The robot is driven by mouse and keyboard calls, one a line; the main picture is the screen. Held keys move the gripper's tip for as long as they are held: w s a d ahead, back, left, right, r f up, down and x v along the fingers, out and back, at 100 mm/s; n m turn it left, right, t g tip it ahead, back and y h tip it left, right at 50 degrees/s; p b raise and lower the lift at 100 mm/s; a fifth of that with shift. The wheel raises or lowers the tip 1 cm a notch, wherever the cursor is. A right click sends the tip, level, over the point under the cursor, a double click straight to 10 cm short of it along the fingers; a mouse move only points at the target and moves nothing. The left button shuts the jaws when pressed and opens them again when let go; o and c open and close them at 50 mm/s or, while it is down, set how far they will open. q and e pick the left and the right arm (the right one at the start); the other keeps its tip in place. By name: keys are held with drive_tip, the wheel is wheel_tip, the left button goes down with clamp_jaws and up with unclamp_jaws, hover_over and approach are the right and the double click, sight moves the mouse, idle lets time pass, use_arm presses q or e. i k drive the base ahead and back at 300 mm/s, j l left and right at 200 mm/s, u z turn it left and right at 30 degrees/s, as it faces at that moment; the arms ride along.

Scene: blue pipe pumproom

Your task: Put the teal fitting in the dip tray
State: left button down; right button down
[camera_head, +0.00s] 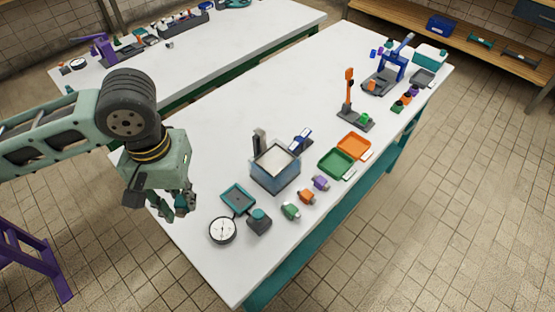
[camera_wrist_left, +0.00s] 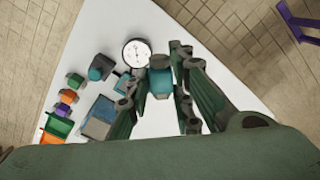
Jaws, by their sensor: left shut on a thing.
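The teal fitting (camera_wrist_left: 161,84), with a dark grey end, sits between the fingers of my left gripper (camera_wrist_left: 185,95) in the left wrist view. In the head view my left gripper (camera_head: 178,205) is shut on it at the near-left edge of the table, left of the dial gauge; the fingers largely hide the fitting there. A shallow teal tray (camera_head: 228,203) lies on the table to the right of the gripper. A blue-walled box (camera_head: 276,181) with a pale top stands farther right. I cannot tell for certain which is the dip tray. My right gripper is not visible.
A round dial gauge (camera_head: 222,230) and a dark block with a teal knob (camera_head: 259,221) stand near the teal tray. Green (camera_head: 290,211), orange (camera_head: 306,196) and purple (camera_head: 320,183) fittings line the right edge. Green (camera_head: 337,164) and orange (camera_head: 354,146) trays lie beyond.

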sight(275, 161)
drive_tip(key=j+z, duration=0.2)
drive_tip(key=z, duration=0.2)
drive_tip(key=j+z, duration=0.15)
drive_tip(key=z, duration=0.25)
drive_tip(key=k+j+z, duration=0.15)
drive_tip(key=z, duration=0.25)
